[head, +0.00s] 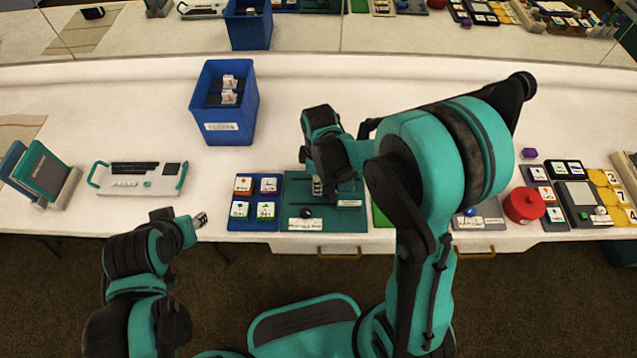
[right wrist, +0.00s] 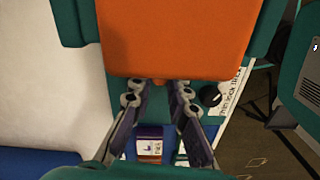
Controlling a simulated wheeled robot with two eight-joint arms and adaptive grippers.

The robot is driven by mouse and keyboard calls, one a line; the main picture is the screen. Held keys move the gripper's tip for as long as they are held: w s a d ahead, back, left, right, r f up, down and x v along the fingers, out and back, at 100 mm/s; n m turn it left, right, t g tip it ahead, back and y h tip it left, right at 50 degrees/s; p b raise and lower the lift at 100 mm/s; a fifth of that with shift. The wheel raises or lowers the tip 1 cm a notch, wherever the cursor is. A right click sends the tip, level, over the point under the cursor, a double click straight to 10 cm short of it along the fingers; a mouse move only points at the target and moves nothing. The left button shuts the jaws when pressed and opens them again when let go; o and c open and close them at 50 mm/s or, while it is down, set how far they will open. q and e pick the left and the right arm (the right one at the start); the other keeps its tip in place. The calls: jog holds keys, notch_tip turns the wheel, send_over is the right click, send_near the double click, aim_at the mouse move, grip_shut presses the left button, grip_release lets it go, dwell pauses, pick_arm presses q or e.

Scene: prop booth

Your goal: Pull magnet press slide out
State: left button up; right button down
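The magnet press looks to be the teal board (head: 338,222) at the table's front edge. It bears a black round knob (head: 305,212) and white labels; the knob also shows in the right wrist view (right wrist: 210,95). My right gripper (head: 318,188) points down over the board's left part, behind the knob. In the right wrist view its two fingers (right wrist: 160,140) stand apart with nothing clearly held between them. The gripper hides part of the board, and I cannot make out the slide. My left gripper (head: 201,219) is away to the left, near the front edge; its opening is unclear.
A blue tray (head: 254,213) with picture tiles adjoins the board's left side. A blue bin (head: 225,105) stands behind. A white panel with teal handles (head: 138,178) lies left. A red round thing (head: 524,205) and other props crowd the right. The table's back is mostly clear.

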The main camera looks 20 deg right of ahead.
jog(key=w+a, duration=0.1)
jog(key=a, duration=0.5)
jog(key=w+a, duration=0.1)
jog(key=a, duration=0.2)
jog(key=shift+w, duration=0.3)
jog(key=c, duration=1.4)
grip_release()
jog(key=shift+a, duration=0.15)
jog(key=shift+c, duration=0.2)
jog(key=shift+r, duration=0.1)
notch_tip(320, 180, up, 12)
jog(key=shift+w, duration=0.1)
jog(key=s+d+r+m+t, duration=0.2)
jog(key=s+d+m+t, duration=0.5)
jog(key=s+d+m, duration=0.6)
jog(key=shift+s+d+r, duration=0.15)
jog(key=shift+d+r, duration=0.15)
jog(key=shift+r, duration=0.05)
